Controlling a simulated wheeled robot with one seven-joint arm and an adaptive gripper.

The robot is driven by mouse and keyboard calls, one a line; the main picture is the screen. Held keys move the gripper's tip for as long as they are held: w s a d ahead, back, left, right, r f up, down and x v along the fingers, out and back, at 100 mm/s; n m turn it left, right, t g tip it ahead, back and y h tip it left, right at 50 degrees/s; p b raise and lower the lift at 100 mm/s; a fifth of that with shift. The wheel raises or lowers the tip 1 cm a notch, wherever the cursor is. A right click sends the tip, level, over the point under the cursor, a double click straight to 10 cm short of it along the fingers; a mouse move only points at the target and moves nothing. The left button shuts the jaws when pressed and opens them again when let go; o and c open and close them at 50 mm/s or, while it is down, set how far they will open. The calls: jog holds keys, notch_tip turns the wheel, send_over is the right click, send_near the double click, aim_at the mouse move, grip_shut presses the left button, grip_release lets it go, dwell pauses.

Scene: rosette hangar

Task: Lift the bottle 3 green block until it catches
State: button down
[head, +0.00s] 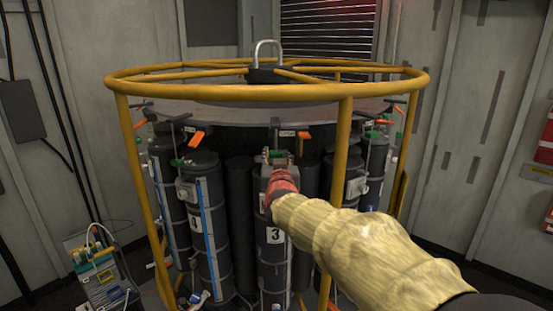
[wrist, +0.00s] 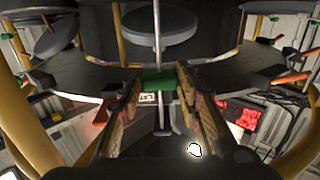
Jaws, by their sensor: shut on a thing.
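Bottle 3 (head: 274,258), a black cylinder with a white "3" label, hangs upright at the front of the rosette. In the head view my gripper (head: 278,166) reaches its top from the front right, with my red wrist part covering some of the bottle. In the wrist view my gripper (wrist: 160,88) has one finger on each side of the green block (wrist: 158,78) and is shut on it. A thin upright rod rises behind the block. Whether the block has caught is not visible.
The yellow frame (head: 343,165) rings the rosette, with a post just right of bottle 3. Neighbouring black bottles (head: 208,228) stand on both sides. Orange tags (head: 197,138) hang from the grey disc's (head: 225,112) rim. A small equipment box (head: 103,275) stands at lower left.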

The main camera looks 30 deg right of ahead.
notch_tip(320, 180, up, 3)
jog(key=shift+r+p, duration=0.2)
jog(key=shift+p, duration=0.45)
jog(key=c, duration=1.3)
grip_release()
jog(key=shift+f, duration=0.1)
jog(key=shift+c, duration=0.2)
jog(key=shift+o, duration=0.4)
jog(key=v, duration=0.9)
